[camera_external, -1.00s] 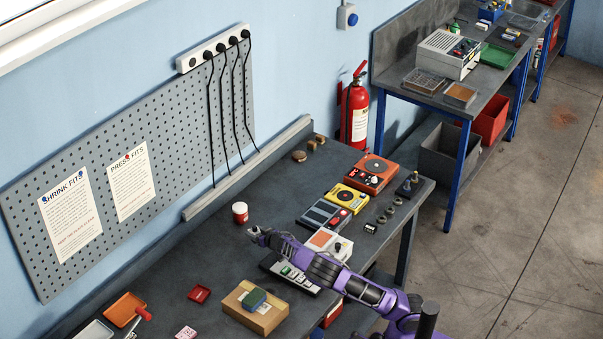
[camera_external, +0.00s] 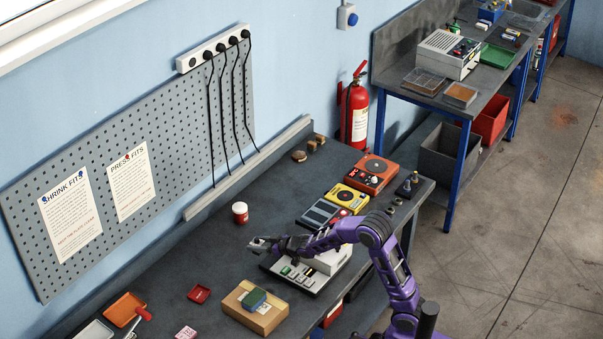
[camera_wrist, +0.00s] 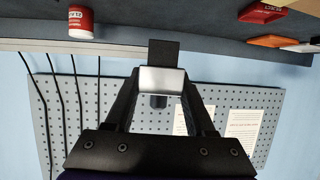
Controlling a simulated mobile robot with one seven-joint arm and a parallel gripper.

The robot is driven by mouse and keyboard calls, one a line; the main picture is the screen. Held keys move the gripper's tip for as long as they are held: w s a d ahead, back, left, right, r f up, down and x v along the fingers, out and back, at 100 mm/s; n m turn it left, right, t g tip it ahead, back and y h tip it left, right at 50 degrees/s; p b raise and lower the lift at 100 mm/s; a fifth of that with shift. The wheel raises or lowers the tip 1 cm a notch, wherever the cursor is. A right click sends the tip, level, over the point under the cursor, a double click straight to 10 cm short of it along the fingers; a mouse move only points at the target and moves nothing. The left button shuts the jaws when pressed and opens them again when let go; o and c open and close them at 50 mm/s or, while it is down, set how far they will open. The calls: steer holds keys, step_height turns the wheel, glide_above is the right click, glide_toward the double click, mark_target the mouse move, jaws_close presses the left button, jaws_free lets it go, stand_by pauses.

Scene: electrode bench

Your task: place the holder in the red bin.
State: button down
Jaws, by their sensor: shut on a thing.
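My gripper (camera_external: 263,244) is over the bench, left of the white instrument and close to the red-and-white jar. In the wrist view my gripper (camera_wrist: 160,85) is shut on a piece with a black square upper end, a pale silver block (camera_wrist: 161,79) and a dark round stub below. I take this piece as the holder; the fingers hide part of its sides. A small open red bin (camera_external: 199,294) lies on the bench, lower left of my gripper and apart from it. It also shows at the top right of the wrist view (camera_wrist: 262,12).
The red-and-white jar (camera_external: 240,212) stands behind my gripper. A keypad unit (camera_external: 297,276) lies below it. A cardboard box (camera_external: 255,308) with green and blue blocks stands right of the bin. An orange tray (camera_external: 124,309) is further left.

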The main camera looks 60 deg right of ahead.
steer(key=w+a+r+n+y, duration=0.3)
steer(key=w+a+r+y, duration=0.15)
steer(key=w+a, duration=0.3)
steer(key=n+g+y+b, duration=0.2)
steer(key=n+g+y, duration=0.5)
steer(key=n+g, duration=0.2)
glide_above(199, 295)
step_height(199, 295, down, 6)
steer(key=shift+n+h, duration=0.25)
steer(key=shift+n, duration=0.05)
step_height(199, 295, down, 4)
steer(key=shift+s+f+b, duration=0.1)
steer(key=shift+f+b, duration=0.05)
steer(key=shift+b, duration=0.4)
steer(key=shift+f+b, duration=0.5)
steer(key=shift+f, duration=2.1)
steer(key=shift+c, duration=1.2)
jaws_free()
steer(key=shift+f, duration=0.15)
